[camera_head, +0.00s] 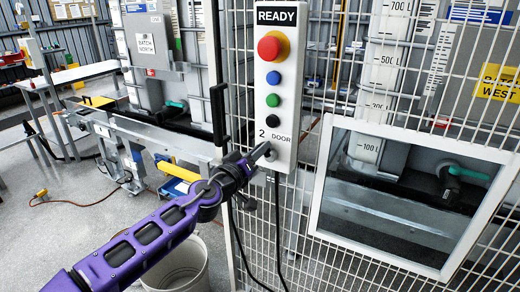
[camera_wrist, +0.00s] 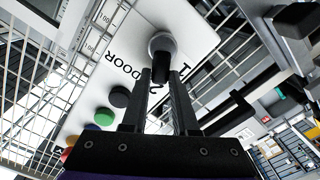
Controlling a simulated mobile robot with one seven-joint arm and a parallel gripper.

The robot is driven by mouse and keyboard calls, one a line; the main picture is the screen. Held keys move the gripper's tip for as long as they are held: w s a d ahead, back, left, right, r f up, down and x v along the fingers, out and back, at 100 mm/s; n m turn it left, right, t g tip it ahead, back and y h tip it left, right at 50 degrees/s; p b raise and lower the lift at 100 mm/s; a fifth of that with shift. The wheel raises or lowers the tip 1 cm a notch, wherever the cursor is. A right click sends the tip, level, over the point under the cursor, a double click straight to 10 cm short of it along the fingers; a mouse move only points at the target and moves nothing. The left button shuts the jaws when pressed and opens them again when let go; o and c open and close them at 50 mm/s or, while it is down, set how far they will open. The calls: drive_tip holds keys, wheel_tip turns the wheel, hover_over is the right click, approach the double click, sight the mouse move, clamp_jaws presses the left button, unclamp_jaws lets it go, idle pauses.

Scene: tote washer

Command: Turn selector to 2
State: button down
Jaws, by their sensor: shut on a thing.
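The selector is a dark knob on a round grey base (camera_wrist: 162,43) at the bottom end of the white control panel (camera_head: 285,165). In the wrist view its dark handle lies between my fingertips (camera_wrist: 161,76). The marks 2 and DOOR show above the selector in the head view; a 1 and a 2 show beside it in the wrist view. My gripper (camera_head: 264,152) is shut on the selector knob, reaching it from the lower left. The fingers hide much of the knob, so I cannot tell which mark it points to.
Above the selector are black, green (camera_head: 273,100) and blue buttons, a red mushroom button (camera_head: 270,46) and a READY sign (camera_head: 281,16). White wire mesh fencing surrounds the panel. A framed window (camera_head: 318,190) is at right, a dark vertical handle (camera_head: 218,115) at left, a white bin (camera_head: 180,270) below.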

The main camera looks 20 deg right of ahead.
idle(0.4)
drive_tip(key=c, duration=0.7)
unclamp_jaws()
drive_tip(key=b+v, duration=0.1)
drive_tip(key=v, duration=1.6)
drive_tip(key=shift+s+a, duration=0.15)
